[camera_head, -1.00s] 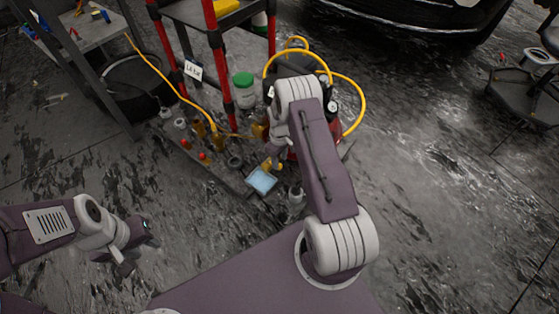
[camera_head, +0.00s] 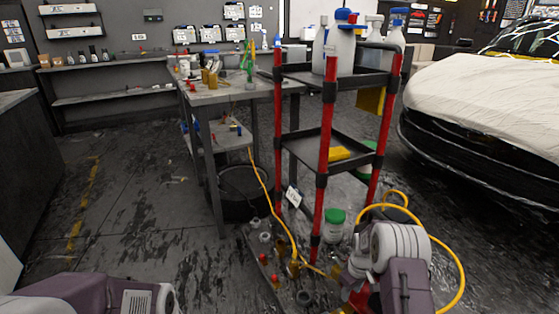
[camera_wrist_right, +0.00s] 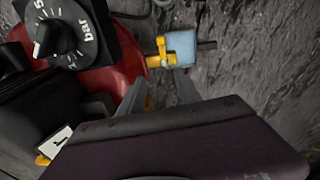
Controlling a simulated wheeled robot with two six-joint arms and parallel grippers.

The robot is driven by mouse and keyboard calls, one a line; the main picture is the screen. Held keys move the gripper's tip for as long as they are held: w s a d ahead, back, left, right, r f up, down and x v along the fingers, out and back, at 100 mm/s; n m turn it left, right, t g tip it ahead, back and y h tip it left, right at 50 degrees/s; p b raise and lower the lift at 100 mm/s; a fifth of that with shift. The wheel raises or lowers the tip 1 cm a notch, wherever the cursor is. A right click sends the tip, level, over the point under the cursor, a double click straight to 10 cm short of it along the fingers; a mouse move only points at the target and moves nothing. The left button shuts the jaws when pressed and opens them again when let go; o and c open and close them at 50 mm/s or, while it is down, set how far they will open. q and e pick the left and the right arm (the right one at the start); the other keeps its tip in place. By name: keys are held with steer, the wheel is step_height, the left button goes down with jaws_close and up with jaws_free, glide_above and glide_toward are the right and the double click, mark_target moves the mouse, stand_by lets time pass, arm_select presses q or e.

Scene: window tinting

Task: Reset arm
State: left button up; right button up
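My right arm (camera_head: 400,265) is at the bottom of the head view, right of centre, in front of the red cart. Its wrist hides most of the gripper there. In the right wrist view my right gripper (camera_wrist_right: 160,92) shows two grey fingers apart, with nothing clearly held between them. A light blue pad with a yellow fitting (camera_wrist_right: 180,47) is beyond the fingertips. A red body with a black dial marked "bar" (camera_wrist_right: 65,38) is at the upper left. My left arm shows only as a link at the bottom left of the head view. Its gripper is out of the picture.
A red-posted cart (camera_head: 329,130) with bottles stands near my right arm. A yellow hose (camera_head: 452,255) loops beside the arm. A workbench (camera_head: 215,97) and a covered car (camera_head: 490,95) stand beyond. Floor at left is clear.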

steer(key=s+a+r+t, duration=0.1)
steer(key=s+a+r, duration=0.25)
steer(key=r, duration=0.55)
steer(key=s+a+r+t, duration=0.1)
steer(key=s+a+r, duration=0.1)
steer(key=a+r, duration=0.5)
steer(key=s+m+g+p, duration=0.15)
steer(key=s+m, duration=0.45)
steer(key=s, duration=1)
step_height(320, 180, up, 38)
steer(key=p, duration=3.7)
steer(key=shift+a+r+n, duration=0.2)
steer(key=shift+n, duration=0.1)
